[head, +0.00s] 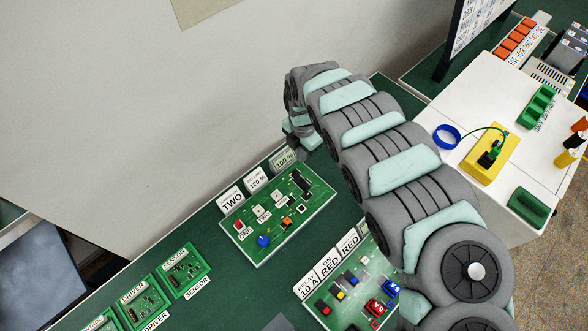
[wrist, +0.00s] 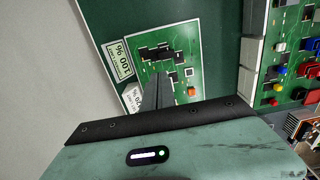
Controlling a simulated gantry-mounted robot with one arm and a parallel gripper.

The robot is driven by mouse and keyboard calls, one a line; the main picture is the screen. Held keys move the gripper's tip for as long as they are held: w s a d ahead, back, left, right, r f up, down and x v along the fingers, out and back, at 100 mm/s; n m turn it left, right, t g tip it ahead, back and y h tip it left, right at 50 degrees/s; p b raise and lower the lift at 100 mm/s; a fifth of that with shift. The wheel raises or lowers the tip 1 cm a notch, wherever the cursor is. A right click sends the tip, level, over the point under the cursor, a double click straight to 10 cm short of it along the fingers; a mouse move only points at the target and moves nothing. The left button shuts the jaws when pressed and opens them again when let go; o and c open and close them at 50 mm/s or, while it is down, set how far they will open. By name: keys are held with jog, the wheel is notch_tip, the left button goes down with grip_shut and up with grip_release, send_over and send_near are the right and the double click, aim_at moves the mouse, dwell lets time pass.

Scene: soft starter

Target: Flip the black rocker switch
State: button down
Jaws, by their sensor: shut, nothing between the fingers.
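The green soft starter board (head: 315,201) lies in the middle of the bench, with a red part (head: 239,225), a blue knob (head: 263,241), an orange part (head: 287,222) and black parts (head: 300,181). It also shows in the wrist view (wrist: 203,62). I cannot tell which black part is the rocker switch. My gripper (head: 311,143) is shut and empty, above the bench near the board's far end. In the wrist view its fingers (wrist: 160,88) stand in front of the board and hide part of it.
Label plates, one reading 100 % (head: 284,159), stand along the board's back edge by the grey wall. A relay board (head: 345,318) lies nearer, partly behind my arm. Small driver and sensor boards lie at left. A white table (head: 475,105) with a yellow block (head: 488,160) stands at right.

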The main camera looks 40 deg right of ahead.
aim_at(301, 181)
jog(key=shift+s, duration=0.1)
notch_tip(301, 181, down, 14)
dwell(1.0)
jog(key=shift+f, duration=0.1)
